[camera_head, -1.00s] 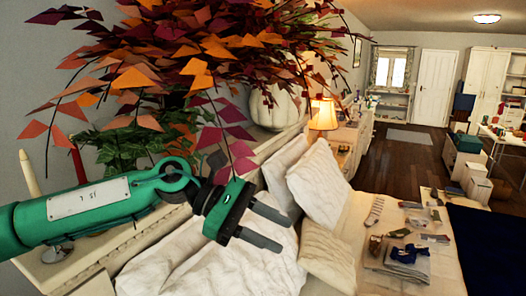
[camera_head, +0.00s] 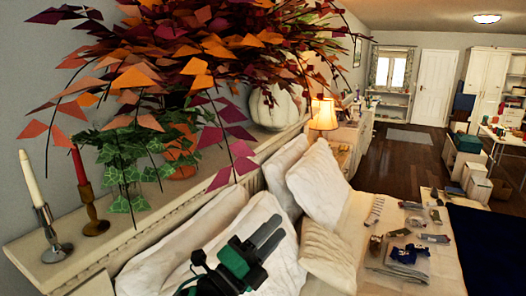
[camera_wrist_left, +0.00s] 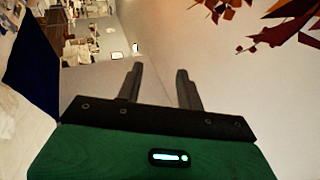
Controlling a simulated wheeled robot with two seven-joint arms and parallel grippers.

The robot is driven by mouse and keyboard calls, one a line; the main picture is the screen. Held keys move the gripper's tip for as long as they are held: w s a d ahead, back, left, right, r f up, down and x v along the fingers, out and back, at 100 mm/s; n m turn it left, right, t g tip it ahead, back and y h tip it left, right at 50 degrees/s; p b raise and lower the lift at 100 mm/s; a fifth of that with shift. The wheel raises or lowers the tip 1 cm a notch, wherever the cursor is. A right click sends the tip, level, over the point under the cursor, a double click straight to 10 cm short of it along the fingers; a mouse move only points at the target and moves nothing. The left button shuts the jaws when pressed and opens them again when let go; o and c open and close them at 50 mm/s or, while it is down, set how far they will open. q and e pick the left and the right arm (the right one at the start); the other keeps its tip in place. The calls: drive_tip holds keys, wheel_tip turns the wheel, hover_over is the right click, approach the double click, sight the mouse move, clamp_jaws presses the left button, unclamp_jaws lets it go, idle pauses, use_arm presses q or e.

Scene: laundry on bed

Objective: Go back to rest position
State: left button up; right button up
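My left gripper (camera_head: 276,230) is at the bottom middle of the head view, above the white bedding (camera_head: 205,240). Its two dark fingers point up and to the right. In the left wrist view the same fingers (camera_wrist_left: 158,82) stand apart with nothing between them, so it is open and empty. My right gripper is in neither view.
A shelf (camera_head: 85,255) along the left wall holds candlesticks, a large plant with autumn leaves (camera_head: 150,75) and a white pumpkin (camera_head: 275,108). White pillows (camera_head: 318,183) stand beyond the gripper. Folded laundry and small items (camera_head: 405,258) lie on the bed at right.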

use_arm(q)
drive_tip(key=s+a+f+n+g+y, duration=0.1)
drive_tip(key=s+a+f+n+y, duration=0.1)
drive_tip(key=a+f+n+y, duration=0.65)
drive_tip(key=s+a+f+n+y, duration=0.2)
drive_tip(key=a+f+n+y, duration=0.35)
drive_tip(key=f+n, duration=0.6)
drive_tip(key=s+a+f+n+g+y, duration=0.1)
drive_tip(key=s+a+f+n+g, duration=0.35)
drive_tip(key=s+f, duration=0.55)
drive_tip(key=s+a+f+n+g+y, duration=0.25)
drive_tip(key=s+a+f+g, duration=0.45)
drive_tip(key=s, duration=0.5)
wheel_tip(320, 180, down, 42)
drive_tip(key=s+b, duration=0.2)
drive_tip(key=b, duration=0.5)
drive_tip(key=s+a+f+g+b, duration=0.1)
drive_tip(key=s+f+b, duration=0.4)
drive_tip(key=s+f, duration=1.3)
wheel_tip(320, 180, down, 4)
drive_tip(key=shift+s+a+f+g, duration=0.15)
drive_tip(key=shift+a+g, duration=0.2)
drive_tip(key=shift+a, duration=0.4)
